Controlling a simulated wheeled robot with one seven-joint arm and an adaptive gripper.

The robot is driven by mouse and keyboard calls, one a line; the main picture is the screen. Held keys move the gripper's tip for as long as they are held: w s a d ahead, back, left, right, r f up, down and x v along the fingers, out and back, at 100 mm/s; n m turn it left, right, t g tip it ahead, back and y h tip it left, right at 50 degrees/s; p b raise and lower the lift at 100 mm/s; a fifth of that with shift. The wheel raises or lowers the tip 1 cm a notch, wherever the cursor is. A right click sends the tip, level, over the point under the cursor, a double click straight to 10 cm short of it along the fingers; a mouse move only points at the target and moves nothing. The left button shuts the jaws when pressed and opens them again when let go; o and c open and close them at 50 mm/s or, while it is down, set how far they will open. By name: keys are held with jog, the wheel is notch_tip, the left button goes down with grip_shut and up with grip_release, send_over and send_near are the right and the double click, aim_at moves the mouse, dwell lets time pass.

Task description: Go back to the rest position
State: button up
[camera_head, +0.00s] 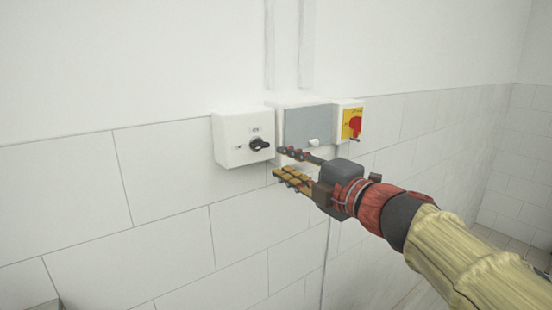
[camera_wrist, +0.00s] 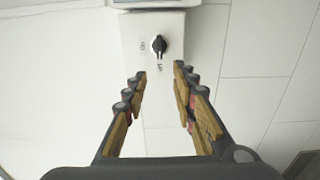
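My gripper (camera_head: 278,163) is in front of the tiled wall, just to the right of and below the white switch box with a black rotary knob (camera_head: 259,145). In the wrist view my gripper (camera_wrist: 160,72) is open, with its two fingers well apart and nothing between them. The black knob (camera_wrist: 159,46) shows there beyond the fingertips, on the white switch box (camera_wrist: 133,28). The fingers look apart from the knob.
A grey-fronted box (camera_head: 308,124) and a box with a red switch on a yellow plate (camera_head: 351,124) are mounted to the right of the switch box. Tiled wall (camera_head: 70,190) surrounds them. Open room lies at the right.

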jog(key=shift+s+d, duration=0.3)
jog(key=shift+s, duration=0.05)
jog(key=shift+f, duration=0.1)
jog(key=w+d+f+m+t+h, duration=0.1)
jog(key=w+d+f+m+h, duration=0.1)
jog(key=d+f+m+h, duration=0.25)
jog(key=w+d+f+m+h, duration=0.1)
jog(key=d+m+h, duration=0.3)
jog(key=d+m, duration=0.3)
jog(key=s+d+f+m+g+h+b, duration=0.2)
jog(key=s+d+f+m+h, duration=0.25)
jog(key=d+f, duration=0.35)
jog(key=s+d+f+m+g+b, duration=0.1)
jog(key=s+f+m+g, duration=0.2)
jog(key=s+f, duration=0.35)
jog(key=s+f+m+g+b, duration=0.2)
jog(key=s+f+m, duration=0.15)
jog(key=f, duration=0.55)
jog(key=s+a+f+m+g+y+b, duration=0.1)
jog(key=s+a+f+b, duration=0.2)
jog(key=s+f, duration=0.4)
jog(key=s+a+f+m+g+y+b, duration=0.1)
jog(key=s+a+f+g+y+b, duration=0.1)
jog(key=s+f+b, duration=0.3)
jog(key=s+a+f, duration=0.1)
jog(key=s+f, duration=0.2)
jog(key=shift+a, duration=0.35)
